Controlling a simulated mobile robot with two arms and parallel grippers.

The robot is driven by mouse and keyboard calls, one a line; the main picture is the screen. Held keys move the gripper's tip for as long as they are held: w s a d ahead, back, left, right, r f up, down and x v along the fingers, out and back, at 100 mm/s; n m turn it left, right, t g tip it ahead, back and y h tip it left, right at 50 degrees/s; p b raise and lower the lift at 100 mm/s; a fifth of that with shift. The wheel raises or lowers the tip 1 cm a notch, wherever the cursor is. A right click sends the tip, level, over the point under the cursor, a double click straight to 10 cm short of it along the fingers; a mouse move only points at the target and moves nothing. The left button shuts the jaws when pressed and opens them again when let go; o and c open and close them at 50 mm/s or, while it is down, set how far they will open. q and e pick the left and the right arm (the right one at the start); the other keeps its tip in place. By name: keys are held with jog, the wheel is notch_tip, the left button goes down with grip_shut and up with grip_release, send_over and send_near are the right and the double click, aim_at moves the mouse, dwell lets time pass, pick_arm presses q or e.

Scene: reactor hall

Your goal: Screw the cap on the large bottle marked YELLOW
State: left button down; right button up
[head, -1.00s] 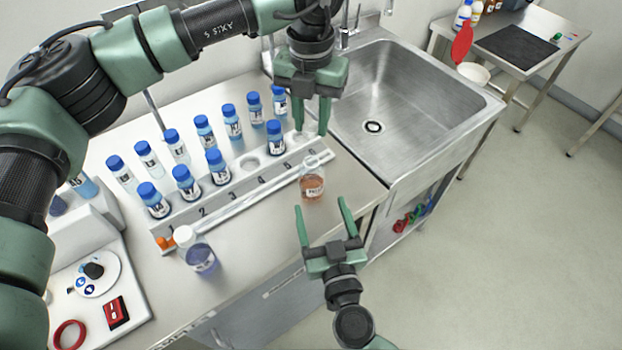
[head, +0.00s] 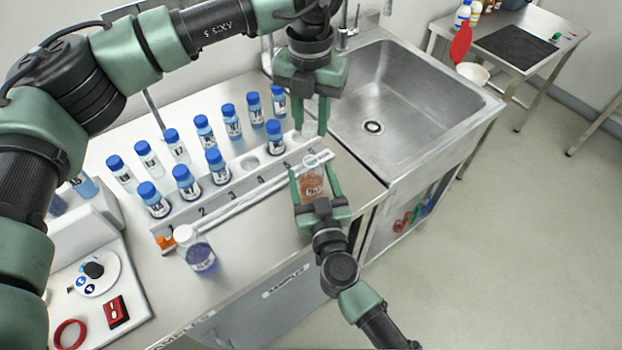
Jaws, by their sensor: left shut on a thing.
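An open clear bottle (head: 313,187) with orange-brown liquid stands upright on the counter, in front of the numbered rack. It has a white label too small to read, and no cap is on its mouth. My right gripper (head: 313,182) has one finger on each side of this bottle; whether they touch the glass I cannot tell. My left gripper (head: 316,128) is above and behind the bottle, over the rack's right end, pointing down. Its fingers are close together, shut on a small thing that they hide. I see no loose cap clearly.
Several blue-capped bottles (head: 185,182) stand in and behind the rack (head: 215,207). A bottle with a white cap and bluish liquid (head: 200,256) stands at the front left. The sink (head: 395,110) is to the right.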

grip_shut()
pick_arm(q)
jog(key=shift+f, duration=2.5)
jog(key=shift+f, duration=0.9)
jog(key=shift+f, duration=0.6)
